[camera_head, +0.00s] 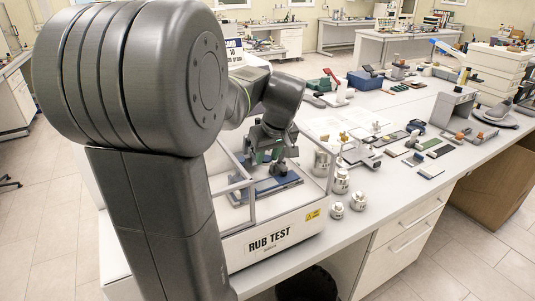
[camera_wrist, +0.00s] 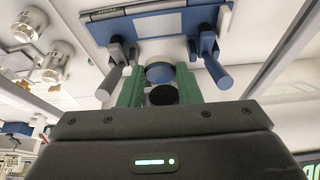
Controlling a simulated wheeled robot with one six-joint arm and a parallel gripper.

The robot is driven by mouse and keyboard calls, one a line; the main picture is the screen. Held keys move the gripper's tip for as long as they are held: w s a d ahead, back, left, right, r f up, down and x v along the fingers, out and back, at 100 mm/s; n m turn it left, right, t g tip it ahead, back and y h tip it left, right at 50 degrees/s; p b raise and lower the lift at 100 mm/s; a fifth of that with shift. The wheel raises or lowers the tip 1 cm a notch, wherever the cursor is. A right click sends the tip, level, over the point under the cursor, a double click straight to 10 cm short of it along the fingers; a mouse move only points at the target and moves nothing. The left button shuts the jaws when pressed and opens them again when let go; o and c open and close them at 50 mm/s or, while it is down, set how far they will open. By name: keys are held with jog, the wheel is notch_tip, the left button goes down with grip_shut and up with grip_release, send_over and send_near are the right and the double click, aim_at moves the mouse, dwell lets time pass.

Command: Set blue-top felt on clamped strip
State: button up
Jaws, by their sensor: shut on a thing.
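My gripper (camera_wrist: 160,82) has green fingers and is shut on the blue-top felt (camera_wrist: 159,73), a small round piece with a blue rim and paler body between the fingertips. A black round part (camera_wrist: 163,96) shows between the fingers, nearer the camera. In the head view my gripper (camera_head: 268,156) hangs over the blue bed (camera_head: 262,190) of the rub tester. Whether felt and strip touch is unclear.
The rub tester (camera_head: 270,240) has raised metal rails around its bed. Several metal weights (camera_head: 341,180) stand close to its right. Small tools and sample pieces (camera_head: 431,171) lie farther right on the white bench, with clear room along its front edge.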

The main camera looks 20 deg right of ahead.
jog(key=b, duration=0.4)
send_over(266, 184)
jog(key=s, duration=0.1)
jog(key=shift+s+f, duration=0.2)
jog(key=shift+f, duration=2.55)
jog(key=shift+f+b, duration=0.75)
jog(key=shift+f, duration=0.35)
jog(key=o, duration=1)
jog(key=shift+r, duration=0.1)
jog(key=v, duration=1.3)
jog(key=shift+s+a+r+b, duration=0.1)
jog(key=shift+s+r+b, duration=0.05)
jog(key=shift+r+b, duration=0.2)
jog(key=shift+f, duration=0.1)
